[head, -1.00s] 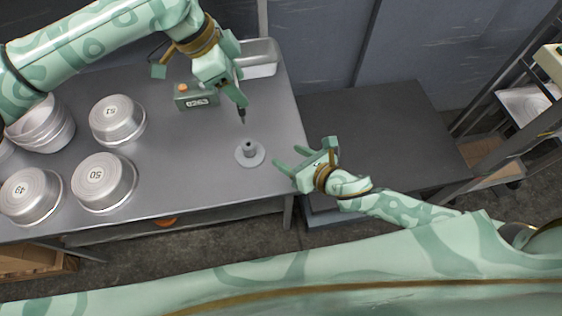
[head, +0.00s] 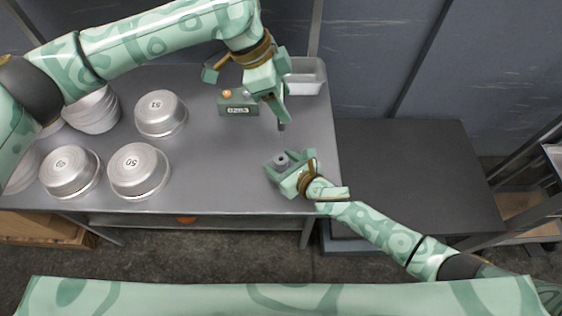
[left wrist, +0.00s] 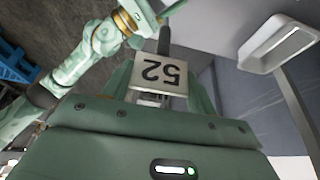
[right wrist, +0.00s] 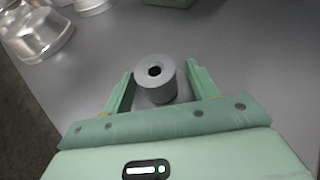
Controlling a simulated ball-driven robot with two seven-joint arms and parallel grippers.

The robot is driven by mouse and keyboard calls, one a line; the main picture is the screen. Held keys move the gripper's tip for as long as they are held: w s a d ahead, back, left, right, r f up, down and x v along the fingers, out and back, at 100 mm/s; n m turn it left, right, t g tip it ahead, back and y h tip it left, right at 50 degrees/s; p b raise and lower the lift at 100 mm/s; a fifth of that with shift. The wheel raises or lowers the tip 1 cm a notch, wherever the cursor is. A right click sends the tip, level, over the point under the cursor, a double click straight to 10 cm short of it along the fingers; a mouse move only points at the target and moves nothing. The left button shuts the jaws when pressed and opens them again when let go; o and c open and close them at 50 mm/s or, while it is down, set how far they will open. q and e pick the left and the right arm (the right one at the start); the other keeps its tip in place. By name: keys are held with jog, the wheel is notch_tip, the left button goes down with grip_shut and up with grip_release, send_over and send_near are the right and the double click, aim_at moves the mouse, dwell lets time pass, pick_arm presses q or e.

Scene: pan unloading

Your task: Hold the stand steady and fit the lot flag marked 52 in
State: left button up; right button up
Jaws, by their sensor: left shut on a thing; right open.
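The stand (head: 281,160) is a small grey cylinder with a dark hole in its top, near the table's right front corner. In the right wrist view the stand (right wrist: 155,78) sits between the fingers of my right gripper (right wrist: 152,84). That gripper is open, with a gap showing beside the stand. My left gripper (head: 276,108) is above the table behind the stand, shut on the lot flag. In the left wrist view the flag (left wrist: 158,75) is a pale plate marked 52, upside down, with a dark peg (left wrist: 164,42). The peg is apart from the stand.
Upturned metal pans marked 50 (head: 139,170) and 51 (head: 160,114) stand on the table's left, with stacked pans (head: 92,112) behind. A green box with a display (head: 238,104) and a metal tray (head: 304,77) are at the back. A dark lower surface (head: 415,185) lies right.

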aim_at(280, 127)
jog(key=c, duration=1.1)
pick_arm(q)
jog(key=shift+m, duration=0.6)
notch_tip(280, 127, down, 4)
jog(key=shift+f, duration=0.1)
pick_arm(e)
jog(key=shift+c, duration=0.2)
pick_arm(q)
jog(key=shift+f, duration=2)
